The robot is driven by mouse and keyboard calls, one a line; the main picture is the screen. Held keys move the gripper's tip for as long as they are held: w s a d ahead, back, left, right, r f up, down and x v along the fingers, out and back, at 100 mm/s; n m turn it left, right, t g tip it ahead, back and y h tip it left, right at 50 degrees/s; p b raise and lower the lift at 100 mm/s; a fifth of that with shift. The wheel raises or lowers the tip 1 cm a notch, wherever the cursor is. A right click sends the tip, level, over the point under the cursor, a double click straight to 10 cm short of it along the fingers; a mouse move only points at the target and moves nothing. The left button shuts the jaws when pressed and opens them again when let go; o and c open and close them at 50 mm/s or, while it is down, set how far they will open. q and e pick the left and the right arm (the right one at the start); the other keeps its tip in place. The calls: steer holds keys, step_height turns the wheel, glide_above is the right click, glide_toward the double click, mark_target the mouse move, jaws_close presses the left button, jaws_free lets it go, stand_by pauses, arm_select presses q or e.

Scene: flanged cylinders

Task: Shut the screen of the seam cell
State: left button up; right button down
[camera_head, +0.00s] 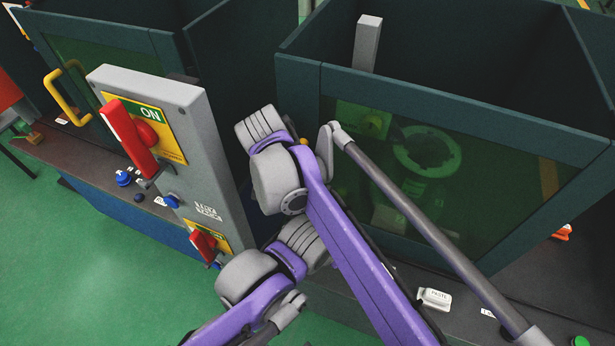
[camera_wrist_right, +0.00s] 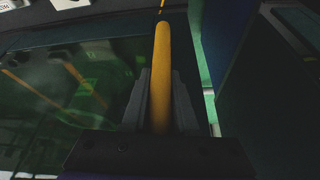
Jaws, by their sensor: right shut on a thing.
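The right-hand cell has dark walls and a green tinted screen (camera_head: 470,205) across its front, with fittings dimly visible through it. A small yellow end, apparently of its handle (camera_head: 304,141), shows beside my right wrist. In the right wrist view my right gripper (camera_wrist_right: 160,75) is shut around a yellow bar handle (camera_wrist_right: 162,40), one finger on each side. A tinted pane (camera_wrist_right: 60,85) lies left of the bar. In the head view my purple arm hides the right fingers and most of the handle. I cannot read which cell is the seam cell. My left gripper is out of view.
A grey switch post (camera_head: 185,130) with a red lever (camera_head: 132,138) under ON stands close left of my arm. A second red lever (camera_head: 203,246) is lower. Another cell (camera_head: 110,35) with a yellow handle (camera_head: 65,97) stands at left. Green floor (camera_head: 100,260) is clear.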

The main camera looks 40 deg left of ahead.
steer(key=c, duration=0.7)
jaws_free()
steer(key=shift+d, duration=0.1)
steer(key=shift+r, duration=0.1)
steer(key=v, duration=1)
steer(key=shift+s+r, duration=0.15)
steer(key=shift+r, duration=0.1)
